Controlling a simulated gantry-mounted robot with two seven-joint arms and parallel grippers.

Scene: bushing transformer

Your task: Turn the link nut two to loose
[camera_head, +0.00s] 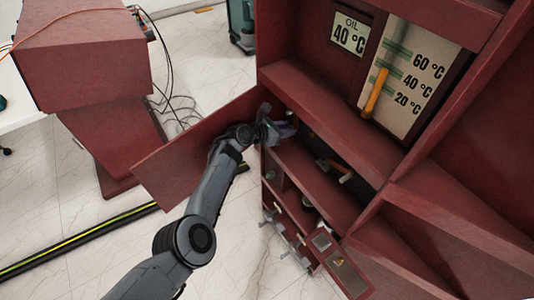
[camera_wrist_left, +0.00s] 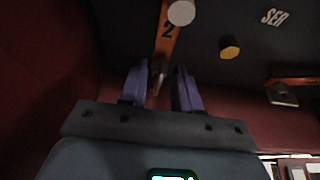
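My left gripper (camera_head: 285,130) reaches into the open red cabinet, and its purple fingers are partly in shadow. In the left wrist view the fingers (camera_wrist_left: 160,88) stand apart, with a small grey metal piece (camera_wrist_left: 157,72) between and just beyond them. It looks like the nut at the lower end of an orange link (camera_wrist_left: 166,38) marked "2". I see a gap beside it, so the fingers do not appear to clamp it. A pale round disc (camera_wrist_left: 181,12) sits at the link's upper end. My right gripper is in neither view.
In the left wrist view, a yellow knob (camera_wrist_left: 229,47) and another orange link (camera_wrist_left: 295,81) are to the right on the dark panel. The cabinet's open door (camera_head: 172,158) is beside my left arm. A shelf (camera_head: 305,180) runs below the gripper.

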